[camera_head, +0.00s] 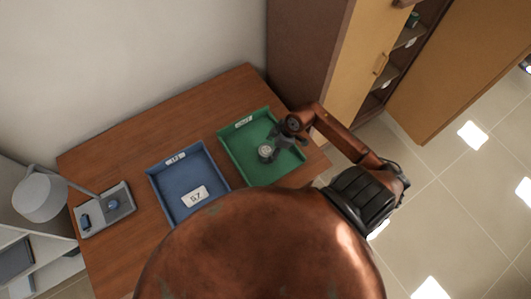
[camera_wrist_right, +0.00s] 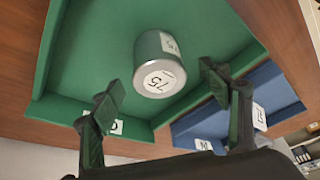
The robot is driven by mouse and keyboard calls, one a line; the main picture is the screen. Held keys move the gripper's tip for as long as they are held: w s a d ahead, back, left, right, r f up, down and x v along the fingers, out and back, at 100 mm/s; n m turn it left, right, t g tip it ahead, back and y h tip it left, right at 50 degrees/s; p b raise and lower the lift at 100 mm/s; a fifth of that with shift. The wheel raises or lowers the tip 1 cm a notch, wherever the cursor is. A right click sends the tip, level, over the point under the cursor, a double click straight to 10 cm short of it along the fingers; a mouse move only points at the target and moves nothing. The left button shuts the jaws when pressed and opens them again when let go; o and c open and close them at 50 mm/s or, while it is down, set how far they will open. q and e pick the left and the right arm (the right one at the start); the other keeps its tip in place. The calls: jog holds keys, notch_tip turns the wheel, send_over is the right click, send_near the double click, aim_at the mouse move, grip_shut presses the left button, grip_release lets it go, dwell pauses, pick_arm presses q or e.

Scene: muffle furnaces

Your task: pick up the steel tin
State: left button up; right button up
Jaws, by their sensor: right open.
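The steel tin (camera_head: 265,151) stands in the green tray (camera_head: 240,165) on the wooden table. In the right wrist view the tin (camera_wrist_right: 159,75) is a short metal cylinder with a white numbered label on its end and another on its side. My right gripper (camera_head: 284,146) is over the green tray, right beside the tin in the head view. In the wrist view its two fingers (camera_wrist_right: 163,90) are spread apart, with the tin beyond and between them and nothing gripped. My left gripper is not in view.
A blue tray (camera_head: 163,190) with a white numbered card stands left of the green one. A grey device (camera_head: 118,203) and a lamp (camera_head: 42,195) are farther left. A cabinet with an open door (camera_head: 435,85) stands behind right. Bare table lies behind the trays.

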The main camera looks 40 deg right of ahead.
aim_at(269, 150)
jog(key=x, duration=0.4)
jog(key=shift+d+f, duration=0.1)
jog(key=shift+f, duration=0.35)
jog(key=shift+c, duration=0.6)
jog(key=c, duration=1.3)
jog(key=shift+r, duration=0.1)
